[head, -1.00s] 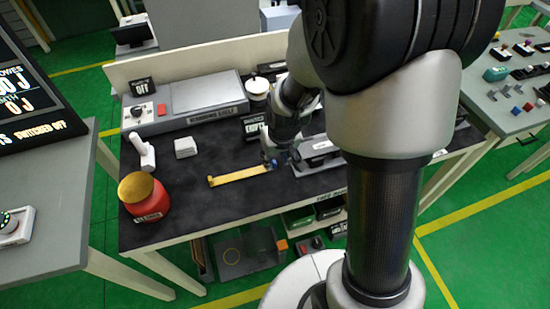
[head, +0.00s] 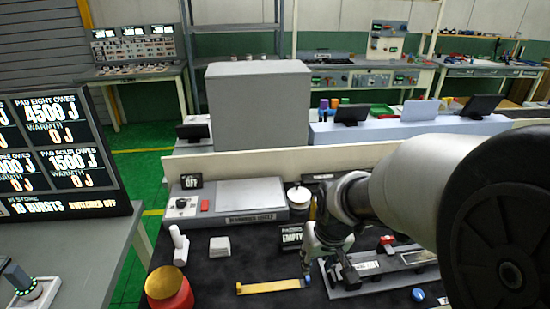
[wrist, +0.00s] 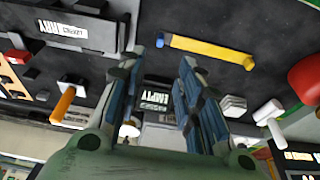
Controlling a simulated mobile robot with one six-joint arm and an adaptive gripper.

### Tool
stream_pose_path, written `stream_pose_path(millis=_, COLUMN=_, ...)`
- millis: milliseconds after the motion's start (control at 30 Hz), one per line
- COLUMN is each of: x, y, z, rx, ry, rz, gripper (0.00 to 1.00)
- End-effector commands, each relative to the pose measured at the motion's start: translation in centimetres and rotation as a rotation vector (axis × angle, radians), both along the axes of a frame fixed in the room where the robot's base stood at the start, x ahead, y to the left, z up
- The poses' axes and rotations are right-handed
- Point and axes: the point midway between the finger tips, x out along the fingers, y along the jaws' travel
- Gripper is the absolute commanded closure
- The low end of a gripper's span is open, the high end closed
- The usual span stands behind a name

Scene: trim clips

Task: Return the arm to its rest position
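My gripper (head: 327,258) hangs over the dark bench top (head: 235,265), just behind the blue end of a yellow strip (head: 268,287) in the head view. In the wrist view my gripper (wrist: 162,62) has its two blue-padded fingers well apart, with nothing between them. The yellow strip (wrist: 210,52) lies on the bench beyond the fingertips there. My arm reaches in from the right and hides part of the bench's right side in the head view.
A grey fixture (head: 385,270) lies close to the right of my gripper. A red jar with a gold top (head: 168,290), a white block (head: 219,246) and a white handled tool (head: 180,246) stand to the left. A pale back panel (head: 235,163) edges the bench.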

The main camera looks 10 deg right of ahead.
Motion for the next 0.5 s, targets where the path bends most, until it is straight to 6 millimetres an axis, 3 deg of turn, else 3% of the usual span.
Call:
stream_pose_path(millis=167, x=-1.7, y=0.3, z=2.7, rx=0.000, ry=-0.025, rz=0.002, gripper=0.67)
stream_pose_path(millis=300, x=-5.7, y=0.9, z=6.6, rx=-0.003, ry=-0.061, rz=0.005, gripper=0.67)
stream_pose_path(millis=500, x=-12.5, y=1.4, z=10.3, rx=-0.007, ry=-0.106, rz=0.002, gripper=0.67)
